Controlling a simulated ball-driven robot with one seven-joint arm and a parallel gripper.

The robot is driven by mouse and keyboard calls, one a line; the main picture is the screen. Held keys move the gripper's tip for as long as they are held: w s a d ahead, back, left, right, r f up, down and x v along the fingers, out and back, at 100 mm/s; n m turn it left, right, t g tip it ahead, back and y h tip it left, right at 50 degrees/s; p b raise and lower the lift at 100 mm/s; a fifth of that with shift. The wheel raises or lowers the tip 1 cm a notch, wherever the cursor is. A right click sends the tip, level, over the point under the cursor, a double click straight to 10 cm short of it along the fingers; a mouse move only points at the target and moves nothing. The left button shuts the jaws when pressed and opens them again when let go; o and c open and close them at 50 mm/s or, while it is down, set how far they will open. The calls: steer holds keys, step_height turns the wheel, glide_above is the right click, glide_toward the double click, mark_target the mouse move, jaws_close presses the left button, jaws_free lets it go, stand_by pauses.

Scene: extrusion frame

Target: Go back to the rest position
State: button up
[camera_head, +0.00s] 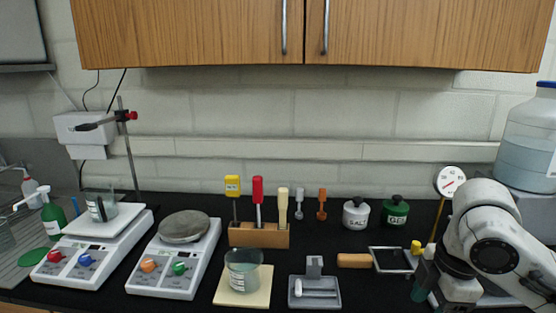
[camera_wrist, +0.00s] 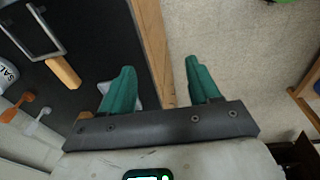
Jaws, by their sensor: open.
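My gripper (camera_wrist: 158,80) is open in the wrist view. Its two green fingers are spread apart with nothing between them. They point over the wooden front edge of the bench (camera_wrist: 152,45), with the floor to the right. In the head view my arm is at the right, and the gripper (camera_head: 425,284) hangs low near the front edge, partly cut off or hidden by the wrist. A small pale object shows partly behind the left finger in the wrist view; I cannot tell what it is.
A wooden-handled pan (camera_head: 390,259) lies left of my gripper. A dial thermometer (camera_head: 450,181) stands behind my arm and a large water jug (camera_head: 527,145) at the far right. Two hotplates, a beaker (camera_head: 243,270) and a tool block (camera_head: 258,235) fill the left and middle.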

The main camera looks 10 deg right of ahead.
steer(key=w+a+f+m+t+y, duration=0.2)
steer(key=a+m, duration=0.1)
steer(key=a, duration=0.5)
steer(key=w+a+f+m+t+y, duration=0.1)
steer(key=w+a+m+t+y, duration=0.15)
steer(key=a, duration=0.45)
steer(key=s+d+f+m+g+h, duration=0.15)
steer(key=s+f+m, duration=0.65)
steer(key=s+f, duration=0.95)
steer(key=s+d+f+m+g+h, duration=0.1)
steer(key=s+d+f+h, duration=0.1)
steer(key=s, duration=0.3)
steer(key=s+d+f+g+h, duration=0.2)
steer(key=s+d+f, duration=0.2)
steer(key=s+d, duration=0.1)
steer(key=shift+s+f+m, duration=0.15)
steer(key=shift+s+m, duration=0.1)
steer(key=shift+m, duration=0.1)
steer(key=shift+a, duration=0.1)
